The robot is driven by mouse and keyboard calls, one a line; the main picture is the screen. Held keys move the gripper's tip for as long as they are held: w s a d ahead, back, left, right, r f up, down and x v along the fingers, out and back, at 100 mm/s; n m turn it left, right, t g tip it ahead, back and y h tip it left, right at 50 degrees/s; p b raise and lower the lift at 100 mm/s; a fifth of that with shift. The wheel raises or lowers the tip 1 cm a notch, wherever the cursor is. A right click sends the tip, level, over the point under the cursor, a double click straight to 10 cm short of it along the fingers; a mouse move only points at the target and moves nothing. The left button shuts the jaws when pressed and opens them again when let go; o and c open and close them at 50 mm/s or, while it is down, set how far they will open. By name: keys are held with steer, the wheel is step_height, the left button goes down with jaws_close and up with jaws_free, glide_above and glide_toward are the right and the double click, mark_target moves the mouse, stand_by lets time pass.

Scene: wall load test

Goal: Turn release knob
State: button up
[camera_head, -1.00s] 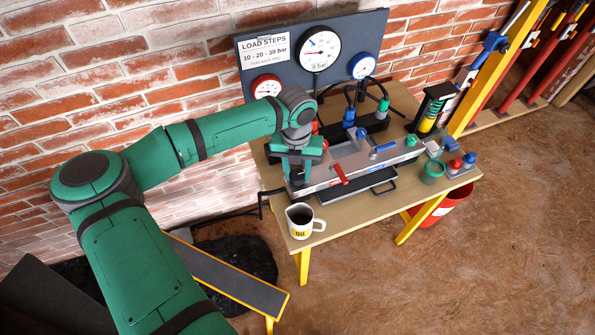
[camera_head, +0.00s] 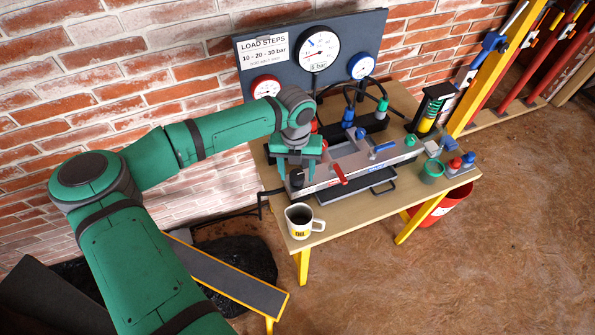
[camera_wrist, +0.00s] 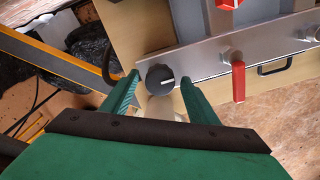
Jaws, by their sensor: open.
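The release knob is a round black knob with a white pointer line; in the wrist view the knob (camera_wrist: 160,79) sits at the left end of the grey metal pump block. My gripper (camera_wrist: 160,82) is open, with one green finger on either side of the knob. I cannot tell whether the fingers touch it. In the head view the knob (camera_head: 297,179) shows as a dark shape just below my gripper. The large white gauge (camera_head: 318,48) on the dark panel reads 5 bar.
A white mug (camera_head: 301,221) stands at the table's near corner. A blue-handled valve (camera_head: 383,147) and a green cup (camera_head: 431,171) are farther right. A red gauge (camera_head: 266,86) and blue gauge (camera_head: 361,66) flank the large one.

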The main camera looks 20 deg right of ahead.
mark_target(297, 175)
step_height(297, 175, up, 11)
stand_by(0.5)
steer(key=shift+f, duration=0.15)
